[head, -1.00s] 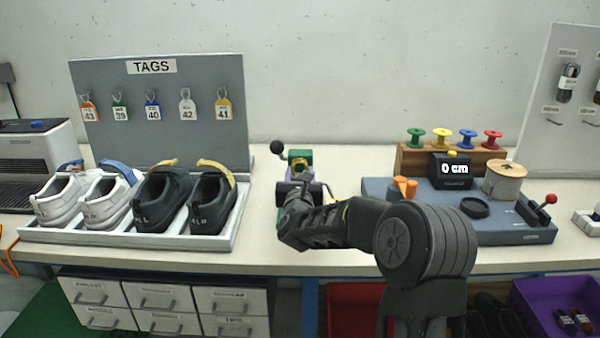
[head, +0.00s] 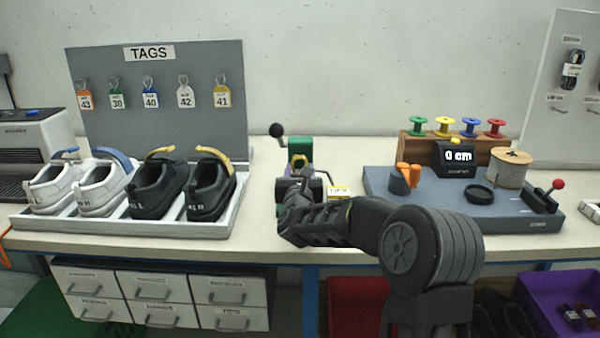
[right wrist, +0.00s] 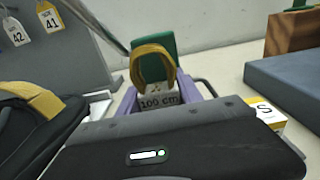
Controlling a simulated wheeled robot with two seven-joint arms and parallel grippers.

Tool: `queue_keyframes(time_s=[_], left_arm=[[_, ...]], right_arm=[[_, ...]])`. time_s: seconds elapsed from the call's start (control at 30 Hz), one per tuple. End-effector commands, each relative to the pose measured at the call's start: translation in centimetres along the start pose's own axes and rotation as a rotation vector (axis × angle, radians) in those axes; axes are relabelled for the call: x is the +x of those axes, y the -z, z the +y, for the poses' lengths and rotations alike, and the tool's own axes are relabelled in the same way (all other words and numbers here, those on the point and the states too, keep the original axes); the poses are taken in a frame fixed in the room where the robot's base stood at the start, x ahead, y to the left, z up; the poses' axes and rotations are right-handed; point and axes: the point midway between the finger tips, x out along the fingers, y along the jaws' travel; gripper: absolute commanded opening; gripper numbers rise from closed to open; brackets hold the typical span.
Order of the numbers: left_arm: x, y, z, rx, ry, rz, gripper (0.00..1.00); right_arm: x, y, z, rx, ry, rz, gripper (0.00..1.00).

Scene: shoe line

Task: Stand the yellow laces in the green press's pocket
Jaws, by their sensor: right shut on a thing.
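The green press (head: 299,148) stands at the back middle of the table, with a dark ball-ended lever on its left; in the right wrist view its green block (right wrist: 160,45) rises behind a purple frame. The yellow laces (right wrist: 152,62) are a coiled loop, upright in front of the green block, with a "100 cm" band below. A bit of yellow laces (head: 300,161) also shows in the head view. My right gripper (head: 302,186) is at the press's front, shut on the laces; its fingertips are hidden. I cannot tell whether the laces sit inside the pocket. My left gripper is out of view.
A tray (head: 120,228) of white and black shoes stands left, before the TAGS board (head: 150,110). A small yellow-labelled box (head: 338,191) lies just right of the press. The blue-grey cutting station (head: 460,208) stands further right. Bare table lies between tray and press.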

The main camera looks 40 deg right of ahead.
Motion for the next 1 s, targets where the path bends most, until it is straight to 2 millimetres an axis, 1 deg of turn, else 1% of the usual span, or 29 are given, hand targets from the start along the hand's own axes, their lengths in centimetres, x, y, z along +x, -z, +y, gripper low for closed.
queue_keyframes(time_s=[0.1, 0.13, 0.4, 0.43, 0.67, 0.77, 0.87, 1.0], left_arm=[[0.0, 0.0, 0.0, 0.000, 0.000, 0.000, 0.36], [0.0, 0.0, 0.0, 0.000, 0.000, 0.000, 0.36], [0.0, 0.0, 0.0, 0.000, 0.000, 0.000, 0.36], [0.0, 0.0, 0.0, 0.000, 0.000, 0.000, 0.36], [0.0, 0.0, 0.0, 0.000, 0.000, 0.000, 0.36], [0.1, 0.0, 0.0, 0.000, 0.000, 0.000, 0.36], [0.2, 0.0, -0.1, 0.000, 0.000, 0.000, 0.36], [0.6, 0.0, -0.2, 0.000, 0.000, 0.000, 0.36]], right_arm=[[0.0, 0.0, 0.0, 0.000, 0.000, 0.000, 0.03], [0.0, 0.0, 0.0, 0.000, 0.000, 0.000, 0.44], [0.0, 0.0, 0.0, 0.000, 0.000, 0.000, 0.66], [0.0, 0.0, 0.0, 0.000, 0.000, 0.000, 0.68], [0.0, 0.0, 0.0, -0.001, 0.000, 0.000, 0.68], [-0.3, 0.0, 0.0, 0.000, 0.000, 0.000, 0.68], [-1.2, 0.0, 0.0, 0.000, -0.001, 0.000, 0.68], [-3.4, 0.0, 0.0, -0.001, -0.001, -0.001, 0.68]])
